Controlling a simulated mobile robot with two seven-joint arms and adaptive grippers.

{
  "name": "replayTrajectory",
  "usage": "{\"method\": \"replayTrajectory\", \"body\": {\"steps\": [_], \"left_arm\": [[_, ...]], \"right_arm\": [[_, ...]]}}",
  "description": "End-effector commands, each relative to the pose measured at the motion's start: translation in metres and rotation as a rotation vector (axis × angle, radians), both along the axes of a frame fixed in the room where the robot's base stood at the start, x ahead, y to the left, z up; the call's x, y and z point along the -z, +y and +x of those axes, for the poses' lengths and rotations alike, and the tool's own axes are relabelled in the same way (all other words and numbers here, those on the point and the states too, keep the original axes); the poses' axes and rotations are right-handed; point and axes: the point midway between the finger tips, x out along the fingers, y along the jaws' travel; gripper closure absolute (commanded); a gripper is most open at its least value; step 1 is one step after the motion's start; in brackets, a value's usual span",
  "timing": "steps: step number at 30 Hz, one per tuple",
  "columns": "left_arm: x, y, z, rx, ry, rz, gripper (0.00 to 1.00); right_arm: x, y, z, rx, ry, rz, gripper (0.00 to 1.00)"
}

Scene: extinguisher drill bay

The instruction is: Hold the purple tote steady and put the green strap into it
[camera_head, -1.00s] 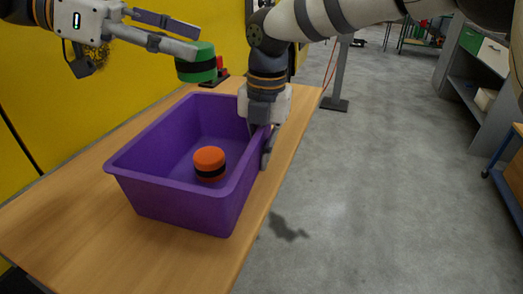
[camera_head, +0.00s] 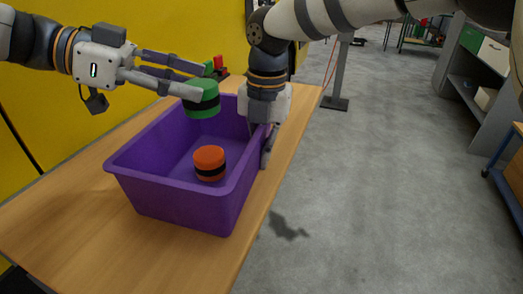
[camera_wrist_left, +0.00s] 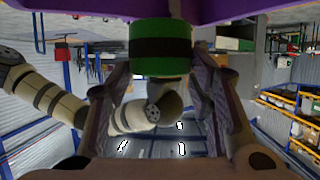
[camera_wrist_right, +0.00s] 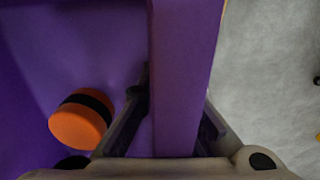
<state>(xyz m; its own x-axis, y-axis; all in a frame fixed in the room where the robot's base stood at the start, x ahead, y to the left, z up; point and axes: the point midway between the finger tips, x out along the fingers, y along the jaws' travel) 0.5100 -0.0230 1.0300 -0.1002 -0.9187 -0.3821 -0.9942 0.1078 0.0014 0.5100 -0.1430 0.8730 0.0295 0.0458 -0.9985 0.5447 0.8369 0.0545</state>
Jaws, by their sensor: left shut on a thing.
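The purple tote (camera_head: 180,205) stands on the wooden table. My left gripper (camera_head: 203,86) is shut on the green strap (camera_head: 203,104), a green roll with a black band, and holds it above the tote's back part. The strap also shows between the fingers in the left wrist view (camera_wrist_left: 161,50). In the right wrist view one finger is inside and one outside the wall (camera_wrist_right: 182,80). An orange roll with a black band (camera_head: 209,157) lies inside the tote.
The wooden table (camera_head: 75,215) is bare at the front and left. A yellow wall (camera_head: 150,30) stands close behind it. Small red and green things (camera_head: 218,63) sit at the table's back. Open grey floor (camera_head: 370,200) lies to the right.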

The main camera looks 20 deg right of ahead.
Motion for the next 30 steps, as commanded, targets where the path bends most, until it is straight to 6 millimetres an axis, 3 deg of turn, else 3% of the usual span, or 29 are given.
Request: {"method": "replayTrajectory", "body": {"steps": [30], "left_arm": [[0.068,0.0,0.0,0.0,-0.001,-0.002,0.88]], "right_arm": [[-0.001,0.0,0.0,0.0,-0.003,0.001,1.0]]}}
